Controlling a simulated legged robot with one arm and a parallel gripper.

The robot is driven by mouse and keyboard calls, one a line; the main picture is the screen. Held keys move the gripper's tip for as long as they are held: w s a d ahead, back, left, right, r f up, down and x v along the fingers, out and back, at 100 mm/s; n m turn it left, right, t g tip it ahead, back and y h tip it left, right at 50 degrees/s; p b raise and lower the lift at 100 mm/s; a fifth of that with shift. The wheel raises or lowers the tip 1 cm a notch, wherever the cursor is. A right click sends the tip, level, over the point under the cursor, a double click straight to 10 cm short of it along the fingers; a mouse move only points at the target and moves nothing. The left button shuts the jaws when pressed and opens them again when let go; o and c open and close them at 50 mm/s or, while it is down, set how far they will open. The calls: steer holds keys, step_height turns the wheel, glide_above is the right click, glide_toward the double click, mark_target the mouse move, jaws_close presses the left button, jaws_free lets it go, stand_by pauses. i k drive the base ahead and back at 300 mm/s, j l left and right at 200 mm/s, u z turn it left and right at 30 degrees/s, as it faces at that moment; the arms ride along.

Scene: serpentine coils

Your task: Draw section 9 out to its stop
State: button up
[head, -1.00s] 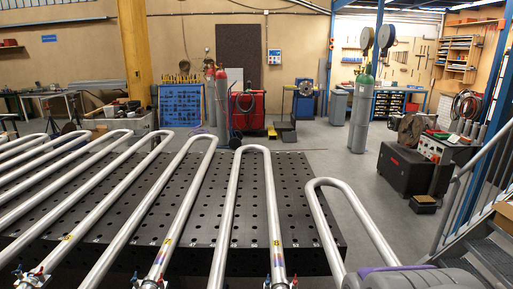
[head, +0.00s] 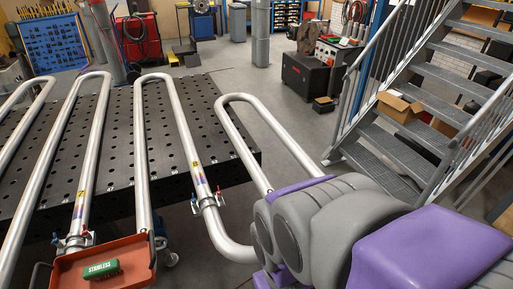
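The steel serpentine coil (head: 180,110) runs over a dark perforated table (head: 120,130). Yellow tags read 7 (head: 82,193) and 8 (head: 195,164) on two straight runs. The rightmost loop (head: 245,150) lies right of the run tagged 8 and passes beyond the table's right edge; I read no 9 on it. A low bend (head: 225,248) joins it to the run tagged 8. A clamp with red and blue handles (head: 208,201) sits on that run. My grey and purple arm covers the loop's near right end. My gripper is not visible.
An orange tray (head: 105,262) with a green box (head: 101,269) stands at front left. A black cabinet (head: 318,78) stands behind. Grey floor (head: 285,110) is clear between table and stairs.

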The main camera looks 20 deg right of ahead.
mark_target(236, 252)
steer(key=k+j, duration=0.7)
steer(key=k+z, duration=0.05)
